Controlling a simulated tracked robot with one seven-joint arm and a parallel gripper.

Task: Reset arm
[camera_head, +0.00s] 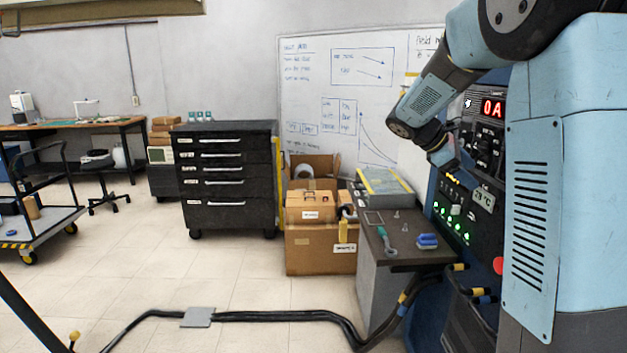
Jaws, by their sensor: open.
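My arm, light blue and dark grey, reaches in from the upper right and bends down at its wrist. My gripper (453,171) is at its end, small in view, open, close in front of the dark control panel (487,160) on the right. The panel has a red lit display reading "0A" (492,108), a "28 °C" label, green lights (452,222) and a red button (498,265). I see nothing held in the gripper. Its fingertips are hard to make out against the panel, and I cannot tell whether they touch it.
A small dark-topped bench (408,247) holds a blue tool, a green-handled tool and a grey case. Cardboard boxes (320,248) and a black drawer cabinet (225,180) stand behind. Black cables (280,316) cross the floor.

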